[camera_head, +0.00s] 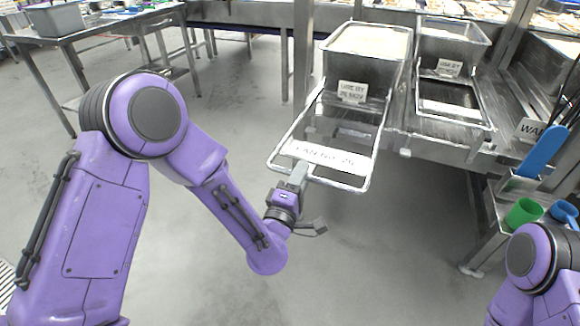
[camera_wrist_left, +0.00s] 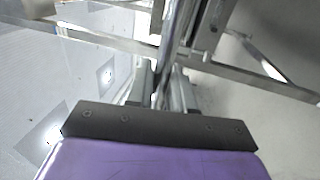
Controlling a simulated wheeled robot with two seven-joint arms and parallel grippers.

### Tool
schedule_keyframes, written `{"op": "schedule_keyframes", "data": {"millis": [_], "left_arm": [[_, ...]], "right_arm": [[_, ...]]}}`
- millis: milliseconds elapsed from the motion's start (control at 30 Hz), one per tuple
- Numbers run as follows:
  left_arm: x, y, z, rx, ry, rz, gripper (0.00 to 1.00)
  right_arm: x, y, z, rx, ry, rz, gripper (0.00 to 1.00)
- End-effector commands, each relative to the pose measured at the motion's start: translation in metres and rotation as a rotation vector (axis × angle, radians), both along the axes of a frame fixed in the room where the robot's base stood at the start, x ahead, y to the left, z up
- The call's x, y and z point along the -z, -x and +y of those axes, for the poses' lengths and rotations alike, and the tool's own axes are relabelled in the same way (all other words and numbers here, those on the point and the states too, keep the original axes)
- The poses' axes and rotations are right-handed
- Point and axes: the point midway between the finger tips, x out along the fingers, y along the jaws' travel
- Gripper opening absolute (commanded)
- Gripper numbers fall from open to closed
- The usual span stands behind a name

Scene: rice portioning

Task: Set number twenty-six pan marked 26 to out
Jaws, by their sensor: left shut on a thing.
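A metal slide-out frame (camera_head: 372,172) sticks out over the floor from the steel counter. A white label strip on its front (camera_head: 325,154) appears to read PAN No 26. A deep steel pan (camera_head: 338,71) with white contents stands behind it, with a small USE BY card on its front. My left gripper (camera_head: 300,172) is shut on the front rail of the frame, near its left corner. In the left wrist view the fingers (camera_wrist_left: 164,88) close around a metal rail (camera_wrist_left: 172,42). My right gripper is out of view; only part of my right arm shows at lower right.
A second steel pan (camera_head: 455,45) and its frame (camera_head: 449,108) sit to the right. A green cup (camera_head: 522,213) and blue items stand on a side stand at right. A steel table (camera_head: 110,25) is at upper left. The floor below the frame is clear.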

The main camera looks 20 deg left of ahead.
Motion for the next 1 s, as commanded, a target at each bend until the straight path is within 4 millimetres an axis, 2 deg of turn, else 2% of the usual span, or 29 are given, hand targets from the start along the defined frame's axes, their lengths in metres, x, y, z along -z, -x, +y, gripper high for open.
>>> {"op": "schedule_keyframes", "data": {"millis": [133, 533, 567, 600, 867, 1000], "left_arm": [[0.001, 0.007, -0.009, 0.021, -0.003, 0.003, 0.0], [0.003, 0.009, -0.011, 0.024, -0.003, 0.008, 0.0], [0.003, 0.009, -0.011, 0.024, -0.003, 0.008, 0.28], [0.003, 0.009, -0.01, 0.023, -0.002, 0.008, 0.38], [0.001, 0.008, -0.01, 0.02, -0.001, 0.002, 0.38], [0.005, 0.021, -0.009, 0.022, -0.002, 0.003, 0.38]], "right_arm": [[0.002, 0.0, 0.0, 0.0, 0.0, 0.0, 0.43], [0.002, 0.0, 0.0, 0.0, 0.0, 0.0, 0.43], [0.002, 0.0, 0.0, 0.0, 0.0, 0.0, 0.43], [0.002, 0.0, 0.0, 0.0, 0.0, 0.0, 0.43], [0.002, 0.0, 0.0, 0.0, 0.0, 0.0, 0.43], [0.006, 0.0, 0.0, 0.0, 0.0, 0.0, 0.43]]}}
